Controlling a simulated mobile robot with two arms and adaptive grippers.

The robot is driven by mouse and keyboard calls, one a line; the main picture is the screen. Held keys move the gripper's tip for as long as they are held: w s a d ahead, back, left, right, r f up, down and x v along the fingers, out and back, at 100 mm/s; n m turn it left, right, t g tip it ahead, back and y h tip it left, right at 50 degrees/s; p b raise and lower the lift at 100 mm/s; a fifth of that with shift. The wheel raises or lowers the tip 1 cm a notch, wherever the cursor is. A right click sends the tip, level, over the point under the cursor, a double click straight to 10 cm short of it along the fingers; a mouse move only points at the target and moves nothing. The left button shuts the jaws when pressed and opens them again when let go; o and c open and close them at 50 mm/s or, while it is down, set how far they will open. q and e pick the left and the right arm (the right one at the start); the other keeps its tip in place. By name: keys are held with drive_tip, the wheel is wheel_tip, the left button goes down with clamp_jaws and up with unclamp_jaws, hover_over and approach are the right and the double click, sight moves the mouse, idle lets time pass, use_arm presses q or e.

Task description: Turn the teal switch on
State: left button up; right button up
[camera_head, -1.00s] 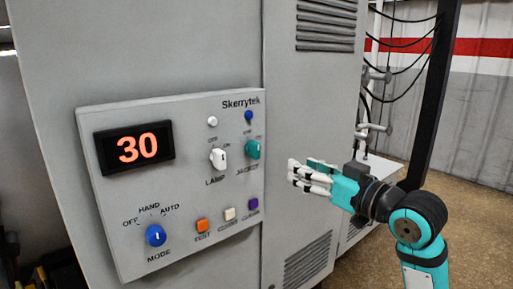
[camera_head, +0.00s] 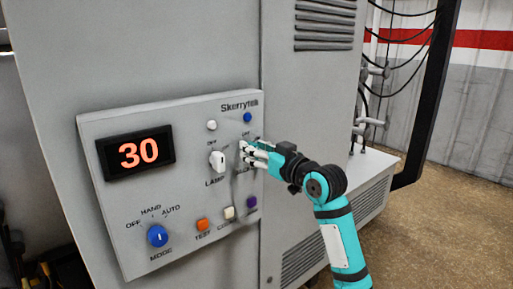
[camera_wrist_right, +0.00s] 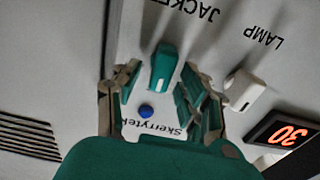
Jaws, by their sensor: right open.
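The teal switch (camera_wrist_right: 163,68) shows in the right wrist view on the grey control panel (camera_head: 185,185), by the label JACKET and below a blue indicator lamp (camera_wrist_right: 146,111). My right gripper (camera_head: 247,153) is at the panel, with its fingers apart on either side of the teal switch. Whether the fingers touch it I cannot tell. In the head view the gripper hides the teal switch. My left gripper is not in view.
The white LAMP switch (camera_head: 217,160) is close to the left of my gripper. Below are orange (camera_head: 202,224), white (camera_head: 229,213) and purple (camera_head: 251,202) buttons. The blue MODE knob (camera_head: 157,236) is lower left. The display (camera_head: 137,153) reads 30. Floor at right is clear.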

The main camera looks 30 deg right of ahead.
clamp_jaws()
idle(0.4)
drive_tip(key=shift+d+r+m+p, duration=0.1)
drive_tip(key=shift+r+m+p, duration=0.05)
drive_tip(key=shift+m+p, duration=1)
drive_tip(key=m+p, duration=0.6)
drive_tip(key=shift+d, duration=0.3)
drive_tip(key=shift+d+f+m+p, duration=0.1)
drive_tip(key=shift+f+m+p, duration=0.1)
drive_tip(key=shift+m+p, duration=0.75)
drive_tip(key=shift+f+m+p, duration=0.2)
drive_tip(key=shift+m+p, duration=0.55)
drive_tip(key=shift+m, duration=0.25)
